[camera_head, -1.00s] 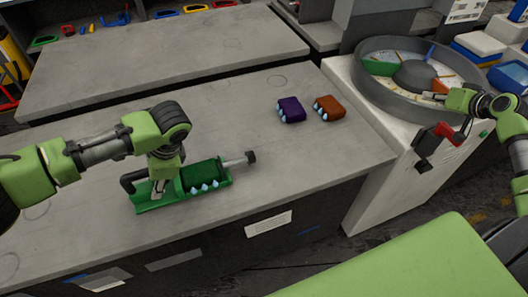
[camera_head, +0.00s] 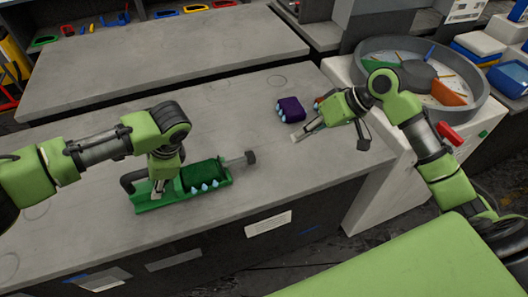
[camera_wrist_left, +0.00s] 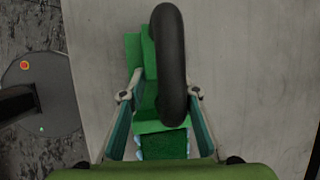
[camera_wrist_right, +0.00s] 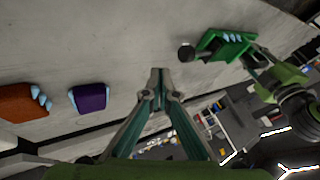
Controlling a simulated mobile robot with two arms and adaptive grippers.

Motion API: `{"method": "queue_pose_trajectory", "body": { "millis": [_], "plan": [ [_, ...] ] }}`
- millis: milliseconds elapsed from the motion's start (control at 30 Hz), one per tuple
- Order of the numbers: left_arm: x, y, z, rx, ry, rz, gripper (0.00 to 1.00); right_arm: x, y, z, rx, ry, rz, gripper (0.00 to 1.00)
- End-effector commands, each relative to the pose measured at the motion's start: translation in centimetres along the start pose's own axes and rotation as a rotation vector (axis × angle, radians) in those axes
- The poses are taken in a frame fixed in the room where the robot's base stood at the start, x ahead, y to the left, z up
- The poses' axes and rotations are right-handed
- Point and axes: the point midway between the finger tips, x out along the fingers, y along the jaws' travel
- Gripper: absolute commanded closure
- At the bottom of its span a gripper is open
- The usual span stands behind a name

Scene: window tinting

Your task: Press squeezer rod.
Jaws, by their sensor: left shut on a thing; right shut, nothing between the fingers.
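The green squeezer (camera_head: 150,204) lies on the grey workbench in the head view, with a dark green block (camera_head: 200,177) carrying pale blue drops in it. Its rod (camera_head: 238,161) sticks out to the right and ends in a dark knob. My left gripper (camera_head: 158,193) is shut on the squeezer near its black handle (camera_wrist_left: 171,60). My right gripper (camera_head: 296,137) is shut and empty above the bench, to the right of the rod knob and apart from it. In the right wrist view the squeezer (camera_wrist_right: 228,45) and knob (camera_wrist_right: 186,53) are ahead, right of the fingertips (camera_wrist_right: 160,72).
A purple block (camera_head: 290,108) and an orange block (camera_wrist_right: 22,102) sit on the bench (camera_head: 330,160) behind my right gripper. A round grey tub (camera_head: 480,110) stands on the white cabinet at right. The bench between knob and right gripper is clear.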

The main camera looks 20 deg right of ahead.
Motion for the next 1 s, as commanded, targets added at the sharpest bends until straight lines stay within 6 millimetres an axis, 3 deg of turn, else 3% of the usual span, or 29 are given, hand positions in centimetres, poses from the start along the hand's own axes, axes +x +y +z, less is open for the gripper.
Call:
{"method": "queue_pose_trajectory", "body": {
  "millis": [267, 700, 1000],
  "plan": [
    [0.1, 0.1, -0.1, -0.002, 0.001, 0.0, 1.0, 1.7, 0.0, 0.0, 0.002, 0.0, -0.004, 1.0],
    [0.1, 0.1, 0.0, -0.002, 0.0, 0.001, 1.0, 10.5, -0.2, -0.1, 0.001, 0.002, -0.003, 1.0],
    [0.1, 0.1, -0.1, -0.002, 0.001, 0.001, 1.0, 11.6, -3.4, -0.2, 0.0, 0.001, -0.001, 1.0]
  ]
}}
